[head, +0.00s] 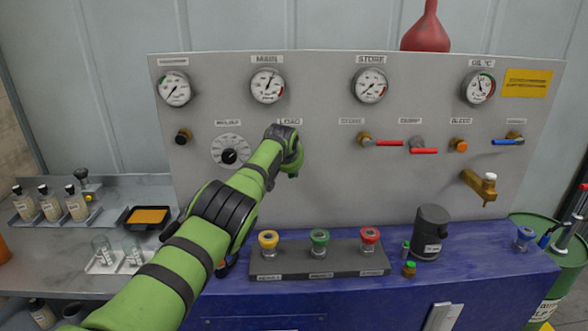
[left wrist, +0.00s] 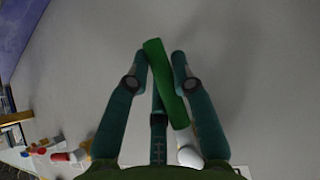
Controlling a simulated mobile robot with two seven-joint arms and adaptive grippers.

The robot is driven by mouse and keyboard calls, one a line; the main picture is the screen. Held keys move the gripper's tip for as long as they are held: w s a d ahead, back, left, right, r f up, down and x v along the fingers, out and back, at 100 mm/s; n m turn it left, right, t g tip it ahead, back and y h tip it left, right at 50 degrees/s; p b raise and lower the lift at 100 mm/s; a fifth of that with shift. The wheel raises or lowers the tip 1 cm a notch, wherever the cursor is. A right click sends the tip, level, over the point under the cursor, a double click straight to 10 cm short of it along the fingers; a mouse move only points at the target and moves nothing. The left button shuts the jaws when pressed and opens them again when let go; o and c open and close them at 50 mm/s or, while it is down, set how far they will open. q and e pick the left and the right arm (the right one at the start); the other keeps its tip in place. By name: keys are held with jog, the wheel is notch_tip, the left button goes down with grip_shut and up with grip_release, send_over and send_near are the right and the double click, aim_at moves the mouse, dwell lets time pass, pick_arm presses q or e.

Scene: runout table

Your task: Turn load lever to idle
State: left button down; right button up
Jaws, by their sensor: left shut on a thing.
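The LOAD label (head: 290,121) is on the grey panel, just above the end of my left arm. The load lever is hidden behind that arm in the head view. In the left wrist view its green handle (left wrist: 172,98) runs at a slant from top centre to lower right. My left gripper (left wrist: 160,64) has one finger on each side of the handle and is shut on it near its upper end. In the head view my left fingers are hidden behind the wrist. The lever's exact setting cannot be seen. My right gripper is not in view.
Red-handled valves (head: 388,143) sit right of the arm on the panel, and a dial knob (head: 229,156) sits left. A block with yellow, green and red knobs (head: 319,238) stands below on the blue bench. A brass spigot (head: 482,187) juts out at right.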

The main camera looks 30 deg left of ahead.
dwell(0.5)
pick_arm(q)
jog(key=c, duration=1)
grip_release()
jog(key=shift+s+r, duration=0.1)
jog(key=shift+r, duration=0.05)
jog(key=shift+s+r, duration=0.1)
jog(key=shift+r, duration=0.05)
jog(key=v, duration=1.1)
jog(key=shift+s+d+r, duration=0.1)
jog(key=shift+s+d, duration=0.05)
jog(key=shift+d, duration=0.05)
